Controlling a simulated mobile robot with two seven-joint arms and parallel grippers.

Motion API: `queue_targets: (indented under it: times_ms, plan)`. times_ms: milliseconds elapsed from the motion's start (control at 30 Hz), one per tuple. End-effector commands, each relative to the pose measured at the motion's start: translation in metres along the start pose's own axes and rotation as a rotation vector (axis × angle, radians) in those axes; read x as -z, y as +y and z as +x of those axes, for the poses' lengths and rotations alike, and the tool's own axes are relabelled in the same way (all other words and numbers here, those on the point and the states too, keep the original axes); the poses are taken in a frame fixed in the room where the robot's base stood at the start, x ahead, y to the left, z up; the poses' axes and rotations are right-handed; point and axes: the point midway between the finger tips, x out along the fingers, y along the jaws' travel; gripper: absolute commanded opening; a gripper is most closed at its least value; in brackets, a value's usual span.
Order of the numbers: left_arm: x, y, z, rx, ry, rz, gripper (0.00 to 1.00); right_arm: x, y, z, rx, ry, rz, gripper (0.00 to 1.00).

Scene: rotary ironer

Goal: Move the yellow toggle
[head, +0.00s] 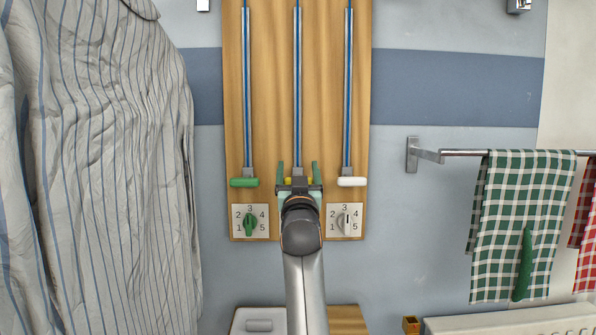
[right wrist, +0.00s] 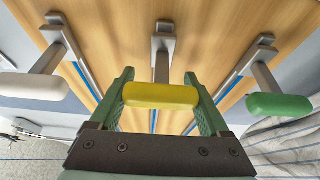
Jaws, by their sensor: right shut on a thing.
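The yellow toggle (right wrist: 160,96) is a short rounded bar on a grey stem, at the lower end of the middle blue-lined rail (head: 298,90) on a wooden board. My right gripper (head: 298,170) reaches up from below in the head view, with its two green fingers on either side of the toggle. In the right wrist view the fingers (right wrist: 159,76) are shut on the toggle's two ends. In the head view my wrist hides most of the toggle. My left gripper is not in view.
A green toggle (head: 244,182) and a white toggle (head: 352,182) sit close on either side at the same height. Below are a green knob (head: 250,224) and a white knob (head: 346,222). A striped shirt (head: 100,160) hangs left; a checked towel (head: 515,220) hangs right.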

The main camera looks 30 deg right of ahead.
Motion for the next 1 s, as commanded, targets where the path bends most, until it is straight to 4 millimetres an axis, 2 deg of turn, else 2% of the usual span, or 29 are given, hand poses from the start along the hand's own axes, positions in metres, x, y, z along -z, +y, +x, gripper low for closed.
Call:
queue_targets:
  times_ms: [33, 133, 400, 567, 667, 867, 1000]
  plan:
    - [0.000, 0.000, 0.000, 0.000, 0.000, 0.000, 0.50, 0.000, 0.000, 0.000, 0.000, 0.000, 0.000, 0.11]
    - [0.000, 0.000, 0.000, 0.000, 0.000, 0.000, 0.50, 0.000, 0.000, 0.000, 0.000, 0.000, 0.000, 0.00]
    - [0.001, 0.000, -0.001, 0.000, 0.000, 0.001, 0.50, 0.001, 0.000, 0.001, 0.000, 0.000, 0.000, 0.00]
    - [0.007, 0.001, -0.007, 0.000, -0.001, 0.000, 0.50, 0.012, 0.000, 0.005, 0.000, 0.002, 0.000, 0.00]
    - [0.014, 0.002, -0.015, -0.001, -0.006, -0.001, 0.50, 0.029, 0.001, 0.012, -0.001, 0.004, 0.001, 0.00]
    - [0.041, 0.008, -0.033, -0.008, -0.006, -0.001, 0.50, 0.078, 0.001, 0.032, -0.001, 0.007, 0.002, 0.00]
    - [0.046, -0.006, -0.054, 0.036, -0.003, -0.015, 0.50, 0.119, 0.001, 0.049, -0.001, 0.009, 0.002, 0.00]
